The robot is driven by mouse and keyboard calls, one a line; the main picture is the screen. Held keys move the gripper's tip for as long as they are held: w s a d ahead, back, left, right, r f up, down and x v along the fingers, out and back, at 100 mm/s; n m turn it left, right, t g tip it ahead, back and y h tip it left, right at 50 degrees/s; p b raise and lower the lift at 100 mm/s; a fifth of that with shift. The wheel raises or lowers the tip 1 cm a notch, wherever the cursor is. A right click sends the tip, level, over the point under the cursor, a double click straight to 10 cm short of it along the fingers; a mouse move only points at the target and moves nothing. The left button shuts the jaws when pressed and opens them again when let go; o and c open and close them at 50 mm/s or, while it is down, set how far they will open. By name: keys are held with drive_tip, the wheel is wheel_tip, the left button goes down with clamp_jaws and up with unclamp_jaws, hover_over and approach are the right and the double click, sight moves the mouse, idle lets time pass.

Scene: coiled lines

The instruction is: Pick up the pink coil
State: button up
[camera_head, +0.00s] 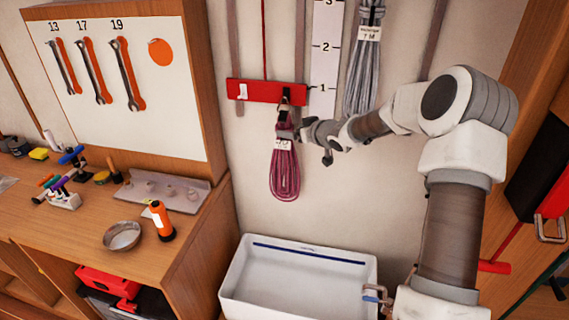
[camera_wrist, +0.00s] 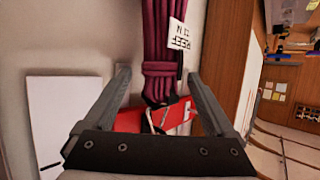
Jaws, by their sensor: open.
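The pink coil (camera_head: 285,170) hangs from a hook on a red board (camera_head: 262,91) on the wall, with a white tag near its top. In the wrist view the pink coil (camera_wrist: 161,40) runs down between my fingers, its tag at its side and its bound neck near the red board (camera_wrist: 150,118). My gripper (camera_head: 308,132) is at the coil's upper right in the head view. In the wrist view my gripper (camera_wrist: 158,80) is open, one finger on each side of the coil's neck. I see a gap between each finger and the coil.
A grey coil (camera_head: 363,70) hangs to the right, beside a numbered scale (camera_head: 325,60). A white basin (camera_head: 300,284) stands below. To the left are a wrench board (camera_head: 120,80) and a bench with an orange flashlight (camera_head: 160,221) and a metal bowl (camera_head: 122,236).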

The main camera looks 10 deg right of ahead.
sight(284, 128)
drive_tip(key=shift+p+x, duration=0.35)
drive_tip(key=shift+x, duration=2.3)
drive_tip(key=shift+a+r, duration=0.15)
clamp_jaws()
drive_tip(key=shift+r, duration=0.1)
